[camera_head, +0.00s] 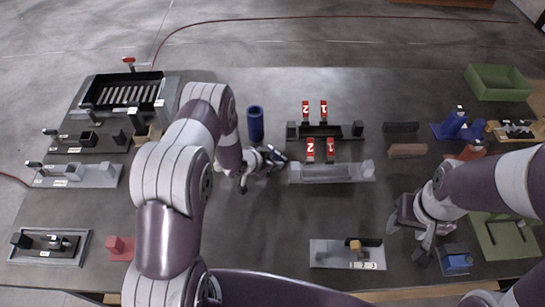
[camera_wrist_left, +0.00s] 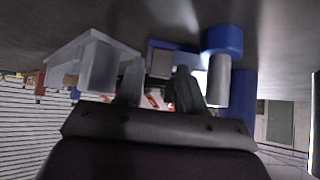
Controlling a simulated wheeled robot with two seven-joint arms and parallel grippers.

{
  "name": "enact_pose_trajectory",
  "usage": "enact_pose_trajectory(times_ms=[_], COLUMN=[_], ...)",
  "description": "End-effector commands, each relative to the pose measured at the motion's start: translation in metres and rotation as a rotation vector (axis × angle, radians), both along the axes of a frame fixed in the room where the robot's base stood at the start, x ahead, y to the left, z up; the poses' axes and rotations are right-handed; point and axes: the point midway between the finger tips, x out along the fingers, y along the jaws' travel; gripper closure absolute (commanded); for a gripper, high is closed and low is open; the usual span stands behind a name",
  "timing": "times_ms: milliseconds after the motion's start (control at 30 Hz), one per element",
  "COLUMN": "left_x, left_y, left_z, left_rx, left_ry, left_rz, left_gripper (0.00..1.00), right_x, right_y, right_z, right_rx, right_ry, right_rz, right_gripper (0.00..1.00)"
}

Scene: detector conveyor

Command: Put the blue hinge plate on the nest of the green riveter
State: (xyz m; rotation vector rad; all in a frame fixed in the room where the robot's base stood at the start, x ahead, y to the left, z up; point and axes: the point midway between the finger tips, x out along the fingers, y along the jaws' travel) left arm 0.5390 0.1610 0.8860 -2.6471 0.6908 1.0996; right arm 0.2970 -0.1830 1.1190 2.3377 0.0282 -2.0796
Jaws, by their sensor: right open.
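My left gripper (camera_head: 272,157) is low over the middle of the table, just right of and in front of an upright blue cylinder (camera_head: 255,124). In the left wrist view its two fingers (camera_wrist_left: 160,90) stand apart, with a small grey block (camera_wrist_left: 160,62) and a blue part (camera_wrist_left: 185,47) seen at and beyond them. I cannot tell whether they touch it or whether it is the hinge plate. My right gripper (camera_head: 424,240) is open at the right. A green fixture (camera_head: 500,238), possibly the riveter, is partly behind my right arm.
A grey channel tray (camera_head: 330,174) and a dark rack with red numbered blocks (camera_head: 308,108) lie right of my left gripper. A light grey plate fixture (camera_head: 330,255) stands at the front. A green bin (camera_head: 498,83) is at the back right. Several fixtures line the left side.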

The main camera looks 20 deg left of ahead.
Motion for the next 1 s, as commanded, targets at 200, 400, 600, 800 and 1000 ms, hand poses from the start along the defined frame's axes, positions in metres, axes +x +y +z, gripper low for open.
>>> enact_pose_trajectory(times_ms=[200, 400, 600, 800, 1000], left_x=[0.0, 0.0, 0.001, 0.002, -0.005], left_y=[0.0, 0.0, 0.0, 0.001, -0.002], left_z=[0.0, 0.001, 0.011, 0.06, 0.1], left_rx=[0.0, 0.0, 0.0, 0.002, 0.001], left_ry=[0.0, -0.002, -0.006, -0.009, -0.003], left_rz=[0.0, 0.0, -0.001, -0.001, 0.037], left_gripper=[0.88, 1.0, 1.0, 1.0, 1.0], right_x=[0.0, 0.0, 0.0, 0.0, 0.0], right_y=[0.0, 0.0, 0.0, 0.0, 0.0], right_z=[-0.001, 0.0, -0.003, -0.009, -0.011], right_rx=[0.0, 0.0, 0.0, 0.0, 0.0], right_ry=[0.0, 0.0, 0.0, 0.0, 0.0], right_rz=[0.0, 0.0, 0.0, 0.0, 0.0], right_gripper=[0.47, 0.47, 0.47, 0.47, 0.47])
